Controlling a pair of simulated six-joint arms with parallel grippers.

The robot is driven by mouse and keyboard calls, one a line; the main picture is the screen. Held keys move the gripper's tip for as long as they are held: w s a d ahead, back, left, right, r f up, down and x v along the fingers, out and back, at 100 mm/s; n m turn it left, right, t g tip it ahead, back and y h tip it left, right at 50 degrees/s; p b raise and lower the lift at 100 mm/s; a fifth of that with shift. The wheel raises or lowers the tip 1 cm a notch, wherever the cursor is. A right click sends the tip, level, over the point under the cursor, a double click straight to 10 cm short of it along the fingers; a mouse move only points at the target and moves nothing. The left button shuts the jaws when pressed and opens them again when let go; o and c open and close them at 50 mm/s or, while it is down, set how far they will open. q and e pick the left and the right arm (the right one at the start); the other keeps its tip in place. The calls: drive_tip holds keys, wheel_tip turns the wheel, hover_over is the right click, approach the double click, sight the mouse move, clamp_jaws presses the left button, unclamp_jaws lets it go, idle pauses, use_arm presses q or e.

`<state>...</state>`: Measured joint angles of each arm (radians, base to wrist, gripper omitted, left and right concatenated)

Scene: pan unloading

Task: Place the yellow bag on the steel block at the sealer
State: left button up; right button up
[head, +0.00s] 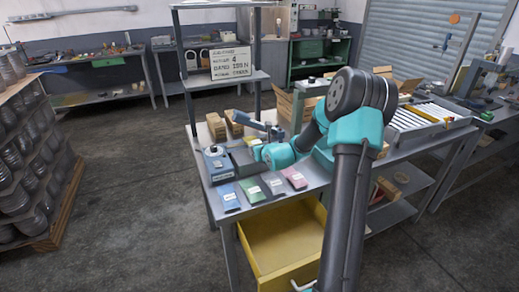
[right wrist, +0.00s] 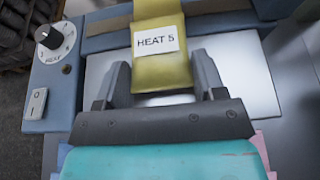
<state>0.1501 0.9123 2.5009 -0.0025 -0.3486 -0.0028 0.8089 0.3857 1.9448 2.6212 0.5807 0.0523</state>
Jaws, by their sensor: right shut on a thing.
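The yellow bag (right wrist: 160,62) has a white "HEAT 5" label and sits between the fingers of my right gripper (right wrist: 160,82). My right gripper is shut on it. In the head view a bit of yellow bag (head: 252,141) shows beside the gripper at the sealer. The sealer (right wrist: 55,45) is blue, with a dial and a switch; it also shows in the head view (head: 217,163). The pale steel block (right wrist: 245,72) lies below the bag and fingers. I cannot tell whether the bag touches it. My left gripper is not in view.
Blue (head: 228,196), green (head: 252,190), purple (head: 273,184) and pink (head: 295,178) bags lie along the table's front. A yellow drawer (head: 275,240) stands open below. A sign (head: 231,63) hangs on the rack behind. A roller tray (head: 425,115) is at right.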

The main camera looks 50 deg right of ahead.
drive_tip(key=shift+f, duration=0.4)
drive_tip(key=shift+s+a+f, duration=0.1)
drive_tip(key=shift+f, duration=0.25)
drive_tip(key=o, duration=1)
drive_tip(key=shift+s+f, duration=0.1)
drive_tip(key=shift+c, duration=0.2)
drive_tip(key=shift+a, duration=0.1)
drive_tip(key=shift+w+r, duration=0.2)
drive_tip(key=shift+r, duration=0.3)
drive_tip(key=shift+s+a+r, duration=0.15)
drive_tip(key=shift+a+r, duration=0.05)
drive_tip(key=shift+r, duration=0.05)
drive_tip(key=v, duration=1.1)
drive_tip(key=shift+s+r, duration=0.3)
drive_tip(key=shift+d, duration=0.15)
